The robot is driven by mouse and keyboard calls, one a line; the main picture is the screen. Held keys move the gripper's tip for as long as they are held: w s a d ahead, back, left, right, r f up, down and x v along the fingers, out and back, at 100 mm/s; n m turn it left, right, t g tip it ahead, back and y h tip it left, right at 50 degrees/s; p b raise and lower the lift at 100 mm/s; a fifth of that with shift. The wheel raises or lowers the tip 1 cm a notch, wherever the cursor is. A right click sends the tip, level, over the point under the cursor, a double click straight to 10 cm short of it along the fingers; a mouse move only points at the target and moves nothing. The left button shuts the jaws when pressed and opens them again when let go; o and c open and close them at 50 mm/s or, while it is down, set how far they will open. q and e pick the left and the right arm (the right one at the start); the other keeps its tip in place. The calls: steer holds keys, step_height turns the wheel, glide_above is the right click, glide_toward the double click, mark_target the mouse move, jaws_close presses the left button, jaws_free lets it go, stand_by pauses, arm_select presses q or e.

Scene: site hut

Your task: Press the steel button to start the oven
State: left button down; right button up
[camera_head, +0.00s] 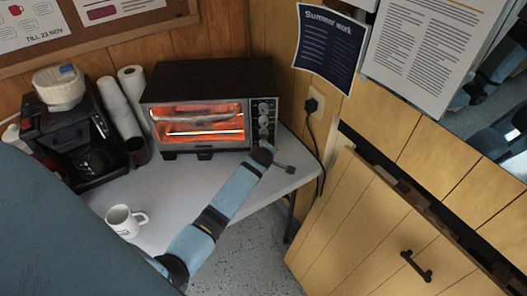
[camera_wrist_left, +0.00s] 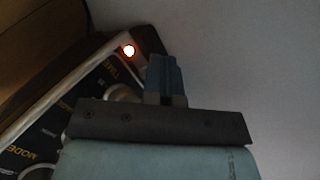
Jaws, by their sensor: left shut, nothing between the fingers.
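The toaster oven (camera_head: 178,93) stands at the back of the table, its window glowing orange. Its right-hand panel has several knobs, and the wrist view shows the panel (camera_wrist_left: 50,122) with TIMER and MODE lettering. A small round light (camera_wrist_left: 129,50) glows near the panel's end. I cannot make out a separate steel button; the gripper covers part of the panel. My left gripper (camera_head: 268,149) is at the panel's lower end. Its fingers (camera_wrist_left: 165,70) are shut and empty, just beside the light; I cannot tell whether they touch the oven. My right gripper is not in view.
A white mug (camera_head: 124,221) is near the front of the table (camera_head: 180,195). A plugged-in cable (camera_head: 314,135) hangs at right. A wooden cabinet (camera_head: 365,235) stands right.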

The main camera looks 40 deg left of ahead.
mark_target(267, 179)
arm_select(q)
steer(key=shift+s+d+p, duration=0.45)
steer(key=shift+s+d, duration=0.05)
steer(key=shift+s, duration=0.1)
steer(key=shift+s, duration=0.1)
steer(key=shift+s+d+p, duration=0.45)
steer(key=s+d+p, duration=0.1)
steer(key=s+d, duration=0.1)
steer(key=shift+s, duration=0.3)
steer(key=shift+s+d, duration=0.15)
steer(key=shift+d, duration=0.05)
steer(key=shift+s+f, duration=0.1)
steer(key=shift+f, duration=0.05)
